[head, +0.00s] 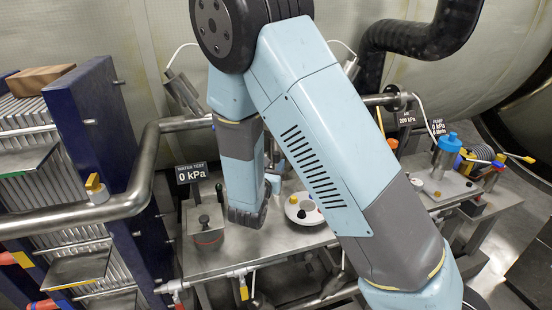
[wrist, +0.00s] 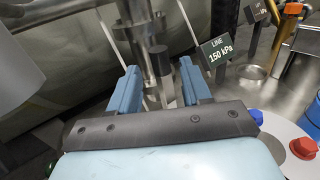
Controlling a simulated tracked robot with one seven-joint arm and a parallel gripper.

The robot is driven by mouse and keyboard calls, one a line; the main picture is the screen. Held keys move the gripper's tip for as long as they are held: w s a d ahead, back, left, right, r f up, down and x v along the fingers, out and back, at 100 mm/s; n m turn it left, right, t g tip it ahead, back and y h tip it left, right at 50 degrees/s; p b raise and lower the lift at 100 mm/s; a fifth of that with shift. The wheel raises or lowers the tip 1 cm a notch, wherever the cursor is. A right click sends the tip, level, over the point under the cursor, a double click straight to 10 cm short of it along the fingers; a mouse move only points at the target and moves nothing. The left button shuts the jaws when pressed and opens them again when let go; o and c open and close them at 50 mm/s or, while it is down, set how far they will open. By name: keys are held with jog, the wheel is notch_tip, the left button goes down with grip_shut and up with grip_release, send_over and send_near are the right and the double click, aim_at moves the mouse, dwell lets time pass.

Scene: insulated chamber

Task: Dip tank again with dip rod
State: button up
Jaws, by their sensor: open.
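My gripper (wrist: 160,72) is open in the wrist view, its two blue fingers apart. A vertical metal pipe and a dark fitting (wrist: 160,60) show between and behind the fingers; I cannot tell how close they are. In the head view my arm bends down over the bench, and its end (head: 248,212) is left of a round white plate; the fingers are not clear there. No dip rod can be made out for certain. A steel vessel (wrist: 300,75) at the right of the wrist view may be the tank; I cannot tell.
A white plate with coloured knobs (head: 303,208) sits on the steel bench. A thick pipe (head: 150,160) crosses the left. A blue-capped cylinder (head: 447,150) stands right. A "LINE 150 kPa" sign (wrist: 218,50) is beside my fingers.

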aim_at(276, 160)
jog(key=shift+x, duration=2.4)
jog(key=shift+c, duration=0.2)
grip_shut()
